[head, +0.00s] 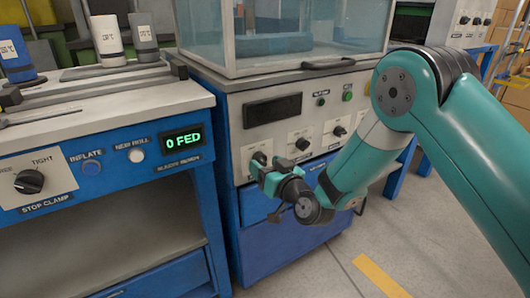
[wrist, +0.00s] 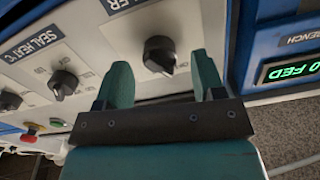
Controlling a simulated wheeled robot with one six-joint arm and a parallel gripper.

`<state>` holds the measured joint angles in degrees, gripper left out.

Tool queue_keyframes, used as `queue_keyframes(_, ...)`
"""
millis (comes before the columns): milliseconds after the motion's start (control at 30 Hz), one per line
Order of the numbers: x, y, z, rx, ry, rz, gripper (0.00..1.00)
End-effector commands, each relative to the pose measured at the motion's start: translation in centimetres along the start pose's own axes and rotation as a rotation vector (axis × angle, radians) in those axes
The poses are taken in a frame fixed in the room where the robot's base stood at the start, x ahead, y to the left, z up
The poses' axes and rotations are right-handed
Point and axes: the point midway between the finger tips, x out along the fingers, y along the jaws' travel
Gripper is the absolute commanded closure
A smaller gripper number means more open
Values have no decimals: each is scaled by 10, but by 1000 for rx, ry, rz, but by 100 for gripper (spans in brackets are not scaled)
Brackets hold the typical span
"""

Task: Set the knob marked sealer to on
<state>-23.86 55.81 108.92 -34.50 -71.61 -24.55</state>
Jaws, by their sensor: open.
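My gripper (head: 268,171) is open, its two fingers in front of the leftmost black knob (head: 259,158) on the grey control panel. In the wrist view this knob (wrist: 158,52) shows beyond the fingertips of my gripper (wrist: 160,62), roughly between them, and they look apart from it. Its pointer end faces the lower right in that view. Its label is cut off at the top there and hidden in the head view, so I cannot read it as sealer. A second knob (wrist: 63,83) is by a plate (wrist: 28,48) that reads seal heat.
The panel also has a third knob (head: 339,131), a dark display (head: 272,110) and a green button (head: 347,96). A bench with a stop clamp knob (head: 29,181) and a "0 FED" display (head: 183,141) stands close at left. Open floor lies at lower right.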

Motion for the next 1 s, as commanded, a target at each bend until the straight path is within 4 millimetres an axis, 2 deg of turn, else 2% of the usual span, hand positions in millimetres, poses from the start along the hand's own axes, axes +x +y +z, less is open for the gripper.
queue_keyframes(200, 10, 0, -1, 0, 1, 1, 37)
queue_keyframes(467, 10, 0, 0, 1, 1, 2, 37)
queue_keyframes(600, 10, 0, 0, 1, 1, 2, 69)
queue_keyframes(667, 10, 0, 0, 1, 1, 2, 83)
queue_keyframes(700, 10, 0, 0, 1, 1, 2, 86)
queue_keyframes(1000, 10, 0, -1, 33, 1, 2, 86)
